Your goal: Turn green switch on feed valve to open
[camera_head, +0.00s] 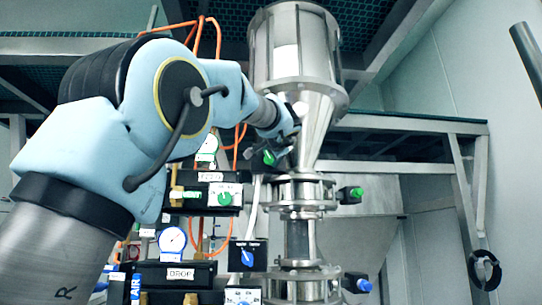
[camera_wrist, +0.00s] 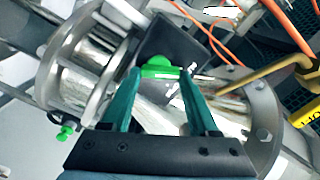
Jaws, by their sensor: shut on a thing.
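The green switch (camera_wrist: 158,66) sits on a dark box (camera_wrist: 172,42) in the wrist view. My gripper (camera_wrist: 159,73) reaches it with two teal fingers, one at each side of the knob, and is shut on it. The switch's turn angle is hard to read because the fingers partly cover it. In the head view my arm reaches across to the box beside the steel hopper cone, where the green switch (camera_head: 269,157) shows small. The fingers are hard to make out there.
The steel hopper (camera_head: 295,50) and flanged valve column (camera_head: 300,190) stand close to my gripper. A control panel with another green knob (camera_head: 225,199), a gauge (camera_head: 172,239) and a blue-knob box (camera_head: 247,256) lie lower left. Orange hoses (camera_wrist: 225,50) run nearby.

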